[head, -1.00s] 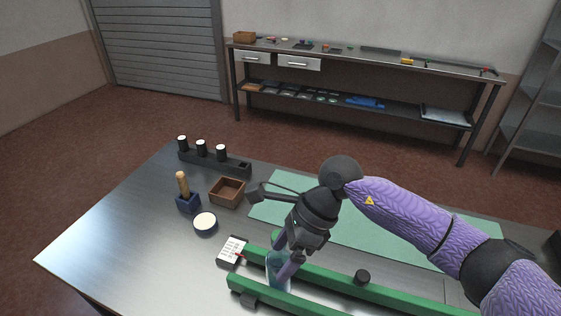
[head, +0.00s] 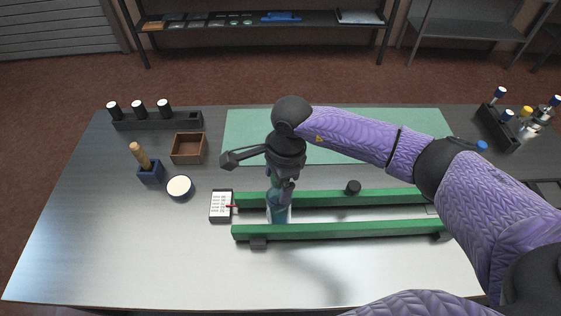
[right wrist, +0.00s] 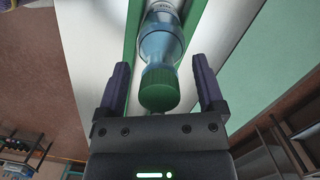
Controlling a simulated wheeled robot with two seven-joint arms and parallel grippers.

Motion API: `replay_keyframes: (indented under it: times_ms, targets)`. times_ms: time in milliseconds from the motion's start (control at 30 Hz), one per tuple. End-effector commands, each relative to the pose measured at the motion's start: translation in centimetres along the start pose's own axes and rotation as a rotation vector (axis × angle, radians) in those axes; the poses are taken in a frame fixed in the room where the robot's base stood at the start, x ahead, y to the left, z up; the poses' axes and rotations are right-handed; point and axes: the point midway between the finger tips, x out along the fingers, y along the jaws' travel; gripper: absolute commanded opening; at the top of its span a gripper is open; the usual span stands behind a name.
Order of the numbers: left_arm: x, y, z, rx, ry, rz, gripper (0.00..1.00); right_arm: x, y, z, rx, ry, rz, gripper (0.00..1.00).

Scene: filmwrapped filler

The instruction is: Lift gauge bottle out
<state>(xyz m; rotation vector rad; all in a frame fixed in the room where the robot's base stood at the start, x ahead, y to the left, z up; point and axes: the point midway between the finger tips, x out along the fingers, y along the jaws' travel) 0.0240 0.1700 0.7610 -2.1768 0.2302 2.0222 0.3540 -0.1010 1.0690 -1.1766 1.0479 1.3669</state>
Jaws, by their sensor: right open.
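The gauge bottle (head: 279,208) is clear bluish with a green cap and stands between the two green rails at their left end. The right wrist view shows its blue body (right wrist: 162,38) and its green cap (right wrist: 159,89). My right gripper (head: 279,186) is above the bottle and partly hides it from the head camera. In the right wrist view my right gripper (right wrist: 159,68) is open, with one finger on each side of the cap and gaps visible. My left gripper is not in view.
Green rails (head: 340,231) run along the table (head: 140,255). A round white-topped pot (head: 179,187), a wooden box (head: 188,148) and a black rack (head: 157,121) stand left. The front of the table is clear.

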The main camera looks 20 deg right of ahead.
Motion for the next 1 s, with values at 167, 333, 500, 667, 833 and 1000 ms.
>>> replay_keyframes:
  times_ms: [167, 333, 500, 667, 833, 1000]
  targets:
    - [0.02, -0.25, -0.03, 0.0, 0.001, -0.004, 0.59, 0.68, 0.02, 0.01, 0.0, 0.0, -0.001, 0.87]
    - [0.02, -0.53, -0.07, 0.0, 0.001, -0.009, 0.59, 0.64, 0.01, 0.01, 0.0, 0.0, -0.001, 0.81]
    - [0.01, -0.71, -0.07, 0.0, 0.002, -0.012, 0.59, 0.62, 0.01, 0.01, 0.0, 0.0, -0.001, 0.45]
    - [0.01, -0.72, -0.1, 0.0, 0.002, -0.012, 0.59, 0.6, 0.01, 0.01, 0.001, -0.001, -0.001, 0.11]
    - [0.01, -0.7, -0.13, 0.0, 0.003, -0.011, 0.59, 0.6, 0.01, 0.01, 0.001, -0.001, -0.001, 0.34]
    - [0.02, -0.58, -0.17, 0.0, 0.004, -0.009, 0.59, 0.6, 0.01, 0.01, 0.001, -0.001, -0.001, 0.0]
